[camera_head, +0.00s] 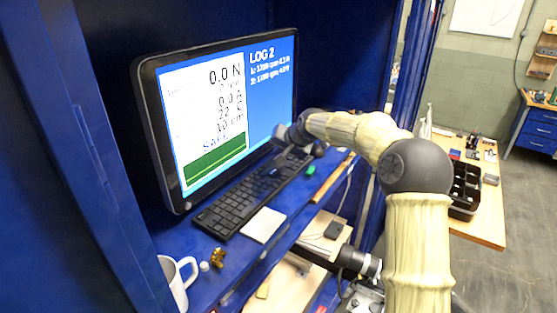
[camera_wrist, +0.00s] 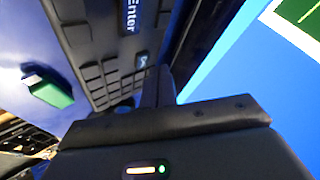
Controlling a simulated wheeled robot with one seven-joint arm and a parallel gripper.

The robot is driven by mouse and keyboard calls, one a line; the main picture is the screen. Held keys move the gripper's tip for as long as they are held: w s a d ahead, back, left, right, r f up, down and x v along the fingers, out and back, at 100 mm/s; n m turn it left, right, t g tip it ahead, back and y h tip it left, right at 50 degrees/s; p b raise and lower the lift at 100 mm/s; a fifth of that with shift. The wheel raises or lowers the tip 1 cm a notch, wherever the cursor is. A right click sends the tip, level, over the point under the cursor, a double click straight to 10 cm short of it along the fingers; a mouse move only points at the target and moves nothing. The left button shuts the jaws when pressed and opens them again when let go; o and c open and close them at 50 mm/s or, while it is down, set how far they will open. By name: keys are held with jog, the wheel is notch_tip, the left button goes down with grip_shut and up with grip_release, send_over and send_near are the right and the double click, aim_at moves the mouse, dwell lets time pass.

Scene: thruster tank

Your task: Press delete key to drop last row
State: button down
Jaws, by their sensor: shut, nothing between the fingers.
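A black keyboard (camera_head: 240,203) lies on the blue shelf below a monitor (camera_head: 222,108). The monitor shows "LOG 2" with two rows and a white panel of readings. My gripper (camera_head: 287,138) is at the keyboard's far right end, close to the monitor's lower edge; the arm partly hides that end. In the wrist view, my gripper (camera_wrist: 157,86) is shut and empty, its fingertips near the keys beside the monitor's edge. A blue Enter key (camera_wrist: 132,16) and a smaller blue key (camera_wrist: 142,61) show there. The smaller key's label is unreadable, and contact with a key cannot be told.
A green block (camera_head: 310,170) lies on the shelf beside the keyboard; a white pad (camera_head: 263,225) lies in front of it. A white mug (camera_head: 178,280) and small brass part (camera_head: 217,257) stand at the near left. A wooden bench (camera_head: 489,230) with a black bin is right.

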jog(key=shift+d+r+p, duration=0.2)
jog(key=shift+r+p, duration=0.5)
jog(key=shift+r, duration=0.25)
notch_tip(320, 180, up, 3)
jog(key=shift+a+r+p, duration=0.1)
jog(key=shift+p, duration=0.4)
